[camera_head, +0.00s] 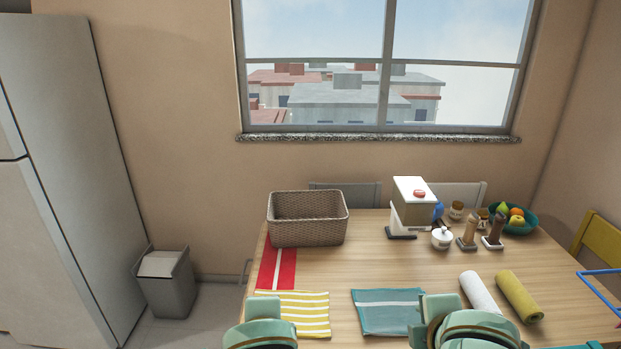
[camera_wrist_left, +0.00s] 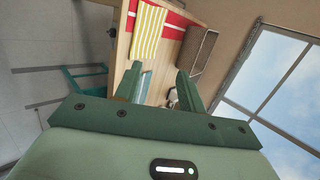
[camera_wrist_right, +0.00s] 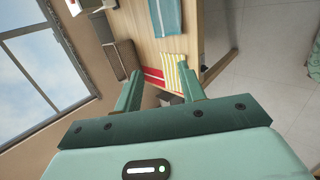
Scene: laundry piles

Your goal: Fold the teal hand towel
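The teal hand towel (camera_head: 388,311) lies flat on the wooden table near its front edge, with a pale stripe across it. Its lower right part is hidden behind my right arm in the head view. It also shows at the top of the right wrist view (camera_wrist_right: 167,17). My left gripper (camera_wrist_left: 158,86) is open and empty, its fingers apart in the left wrist view. My right gripper (camera_wrist_right: 160,92) is open and empty too. Neither gripper touches the towel.
A yellow-striped towel (camera_head: 303,312) and a red towel (camera_head: 277,267) lie left of the teal one. A wicker basket (camera_head: 307,220) stands behind. White (camera_head: 478,292) and olive (camera_head: 519,297) rolls lie to the right. A coffee machine (camera_head: 412,206) and fruit bowl (camera_head: 515,220) stand at the back.

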